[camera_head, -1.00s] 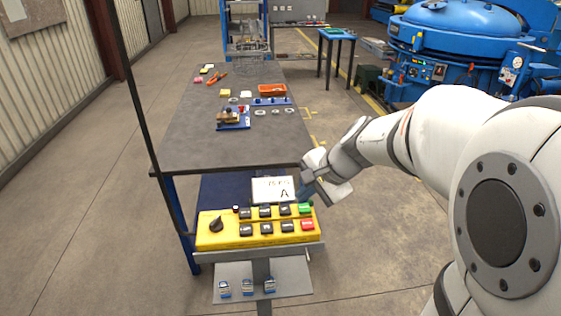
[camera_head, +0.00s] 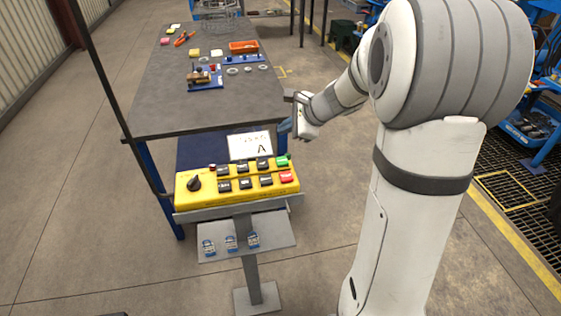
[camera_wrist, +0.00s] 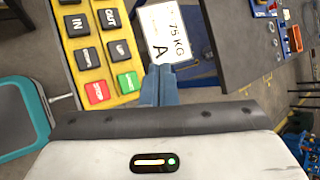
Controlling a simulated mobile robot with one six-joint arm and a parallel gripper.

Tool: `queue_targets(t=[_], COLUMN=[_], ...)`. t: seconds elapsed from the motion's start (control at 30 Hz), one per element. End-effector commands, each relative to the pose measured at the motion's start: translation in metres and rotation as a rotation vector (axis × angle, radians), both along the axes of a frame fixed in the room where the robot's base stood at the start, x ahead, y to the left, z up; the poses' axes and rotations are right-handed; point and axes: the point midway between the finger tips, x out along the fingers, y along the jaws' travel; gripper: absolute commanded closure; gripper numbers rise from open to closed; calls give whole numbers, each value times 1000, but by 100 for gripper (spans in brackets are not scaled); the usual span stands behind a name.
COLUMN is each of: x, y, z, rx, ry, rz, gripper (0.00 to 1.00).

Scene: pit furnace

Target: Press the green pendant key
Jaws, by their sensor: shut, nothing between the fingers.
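The green key (camera_head: 282,161) is at the far right end of the back row on the yellow pendant box (camera_head: 208,194). A red key (camera_head: 287,177) lies just in front of it. My gripper (camera_head: 286,126) is shut and empty, above and behind the green key, apart from it in the head view. In the wrist view the shut blue fingers (camera_wrist: 160,76) reach in beside the green key (camera_wrist: 128,82), on its right. The gap between fingertips and key is hard to judge there.
A white card marked 75 KG A (camera_head: 250,146) stands behind the box. A grey workbench (camera_head: 165,105) with small parts is beyond it. A shelf (camera_head: 272,232) with several small blue-and-silver items sits below the box. A dark pole rises on the left.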

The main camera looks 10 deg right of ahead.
Motion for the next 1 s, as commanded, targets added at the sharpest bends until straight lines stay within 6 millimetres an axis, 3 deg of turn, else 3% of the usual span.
queue_targets(t=[0.53,1.0], x=[0,0], y=[1,1], z=[-75,-81], rx=[-1,-1], ry=[0,0], rz=[1,4], gripper=[100,100])
